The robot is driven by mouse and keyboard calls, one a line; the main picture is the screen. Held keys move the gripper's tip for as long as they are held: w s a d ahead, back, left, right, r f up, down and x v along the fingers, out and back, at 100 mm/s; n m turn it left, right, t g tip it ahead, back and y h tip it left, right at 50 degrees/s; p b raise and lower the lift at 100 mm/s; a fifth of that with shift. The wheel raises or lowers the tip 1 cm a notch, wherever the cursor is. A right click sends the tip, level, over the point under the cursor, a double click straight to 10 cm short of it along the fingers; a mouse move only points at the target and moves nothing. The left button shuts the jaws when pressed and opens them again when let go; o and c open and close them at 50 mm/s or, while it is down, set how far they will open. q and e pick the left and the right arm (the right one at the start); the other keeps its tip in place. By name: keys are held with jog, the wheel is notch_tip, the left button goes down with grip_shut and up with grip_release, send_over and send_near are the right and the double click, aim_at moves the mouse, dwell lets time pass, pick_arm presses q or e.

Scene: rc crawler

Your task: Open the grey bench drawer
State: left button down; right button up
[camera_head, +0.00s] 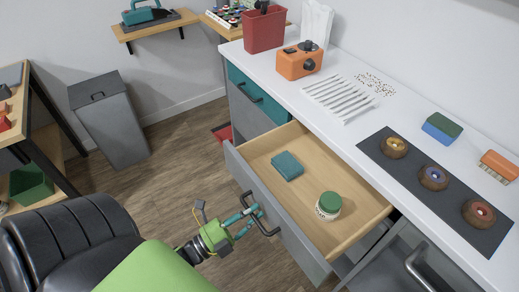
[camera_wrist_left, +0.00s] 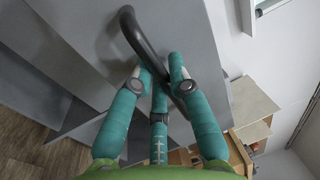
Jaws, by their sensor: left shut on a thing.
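The grey bench drawer (camera_head: 276,225) is pulled well out from the white bench, and its wooden inside shows. Its dark bar handle (camera_head: 259,222) is on the grey front; the handle also shows in the left wrist view (camera_wrist_left: 135,38). My left gripper (camera_head: 252,213) has its teal fingers closed around the handle. In the left wrist view the fingertips (camera_wrist_left: 168,80) meet on the bar. Inside the drawer lie a teal block (camera_head: 287,166) and a jar with a green lid (camera_head: 328,205). My right gripper is not in view.
The white bench top (camera_head: 355,125) holds an orange box (camera_head: 300,60), a red bin (camera_head: 265,28) and a dark mat with several wheels (camera_head: 404,163). A grey waste bin (camera_head: 110,120) stands on the wooden floor at left. Floor left of the drawer is clear.

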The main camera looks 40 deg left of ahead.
pick_arm(q)
jog(key=shift+a, duration=0.1)
jog(key=c, duration=1.1)
grip_release()
jog(key=shift+c, duration=0.2)
jog(key=shift+s, duration=0.2)
jog(key=v, duration=1.1)
jog(key=shift+s, duration=0.4)
jog(key=shift+a, duration=0.15)
